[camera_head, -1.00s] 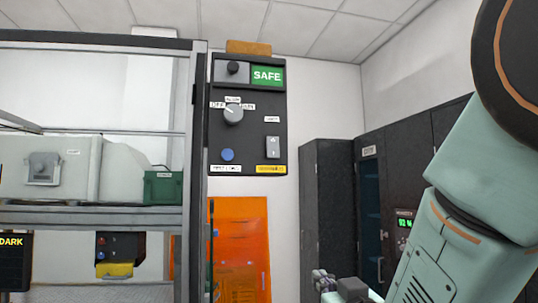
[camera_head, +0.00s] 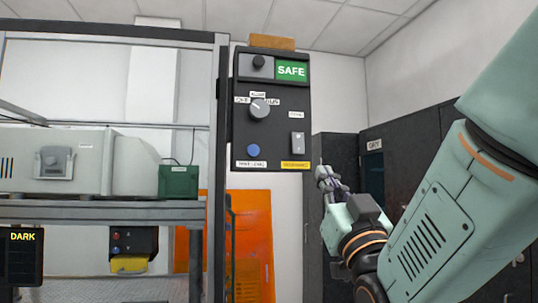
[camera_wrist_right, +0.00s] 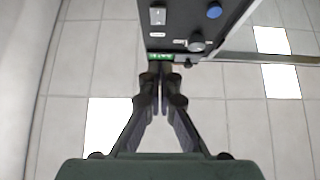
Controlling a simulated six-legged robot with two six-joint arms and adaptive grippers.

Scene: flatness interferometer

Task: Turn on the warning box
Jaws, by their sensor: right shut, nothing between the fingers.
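The warning box (camera_head: 270,140) is a dark upright panel at the centre of the head view. It carries a green SAFE sign (camera_head: 291,71), a grey rotary knob (camera_head: 259,108), a light rocker switch (camera_head: 297,143) and a blue button (camera_head: 253,150). The knob's small labels are too blurred to read surely. My right gripper (camera_head: 324,174) is shut and empty, right of the box's lower corner. In the right wrist view its fingertips (camera_wrist_right: 160,77) are together near the box's edge, close to the green sign (camera_wrist_right: 160,57); contact cannot be told. My left gripper is out of view.
A metal-framed bench (camera_head: 100,212) with a grey instrument and a green box (camera_head: 178,182) stands left of the warning box. An orange panel (camera_head: 253,245) is below it. Dark cabinets (camera_head: 390,145) stand at the right. The space in front of the box looks clear.

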